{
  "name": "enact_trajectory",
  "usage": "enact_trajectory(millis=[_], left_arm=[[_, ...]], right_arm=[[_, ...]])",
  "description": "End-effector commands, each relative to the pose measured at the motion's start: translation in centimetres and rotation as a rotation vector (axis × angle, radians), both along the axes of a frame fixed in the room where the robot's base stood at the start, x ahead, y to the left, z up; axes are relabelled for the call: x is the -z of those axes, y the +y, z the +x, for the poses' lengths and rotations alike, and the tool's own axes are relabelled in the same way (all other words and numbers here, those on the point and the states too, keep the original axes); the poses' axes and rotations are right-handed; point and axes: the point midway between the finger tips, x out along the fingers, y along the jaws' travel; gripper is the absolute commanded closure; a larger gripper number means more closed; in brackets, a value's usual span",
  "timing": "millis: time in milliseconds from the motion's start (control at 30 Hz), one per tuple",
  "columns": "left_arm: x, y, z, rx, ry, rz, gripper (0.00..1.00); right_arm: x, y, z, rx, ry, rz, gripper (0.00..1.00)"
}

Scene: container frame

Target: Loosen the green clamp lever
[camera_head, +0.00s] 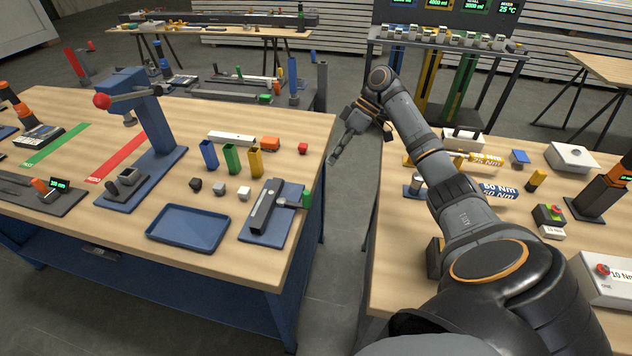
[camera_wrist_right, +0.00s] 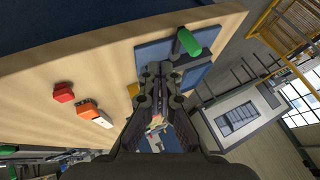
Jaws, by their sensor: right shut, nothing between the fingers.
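A dark grey bar (camera_head: 264,205) lies in the clamp. In the right wrist view the green lever (camera_wrist_right: 188,41) is just beyond and slightly right of the fingertips. My right gripper (camera_head: 334,160) is shut and empty, over the gap between the benches, apart from the lever. It also shows in the wrist view (camera_wrist_right: 160,70). My left gripper is not in view.
Left of the clamp are a blue tray (camera_head: 188,247) and blue, green and yellow bins (camera_head: 231,159). A blue press (camera_head: 145,115) stands farther left. The right bench (camera_head: 400,262) holds torque blocks and buttons. The floor gap between the benches is clear.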

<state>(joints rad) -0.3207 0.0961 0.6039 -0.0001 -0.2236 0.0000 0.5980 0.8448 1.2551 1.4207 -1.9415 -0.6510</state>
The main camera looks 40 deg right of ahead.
Motion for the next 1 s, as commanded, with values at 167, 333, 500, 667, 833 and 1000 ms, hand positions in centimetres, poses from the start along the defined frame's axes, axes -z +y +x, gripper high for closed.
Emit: enact_trajectory(millis=[167,333,500,667,833,1000], left_arm=[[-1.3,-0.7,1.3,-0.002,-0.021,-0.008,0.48],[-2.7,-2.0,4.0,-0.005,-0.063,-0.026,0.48],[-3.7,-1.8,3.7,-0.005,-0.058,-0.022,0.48],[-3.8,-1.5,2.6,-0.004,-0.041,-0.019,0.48],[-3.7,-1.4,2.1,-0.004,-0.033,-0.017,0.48],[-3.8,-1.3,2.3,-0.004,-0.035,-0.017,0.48]], right_arm=[[3.0,2.5,0.2,-0.002,0.004,0.003,1.0],[4.9,4.7,0.0,-0.003,0.001,-0.001,1.0],[5.0,6.6,-1.2,-0.002,0.001,-0.002,1.0],[5.2,7.3,-1.6,0.0,0.001,-0.001,1.0],[5.3,7.4,-1.6,0.0,0.0,0.0,1.0],[5.2,7.4,-1.6,0.001,0.001,0.0,1.0]])
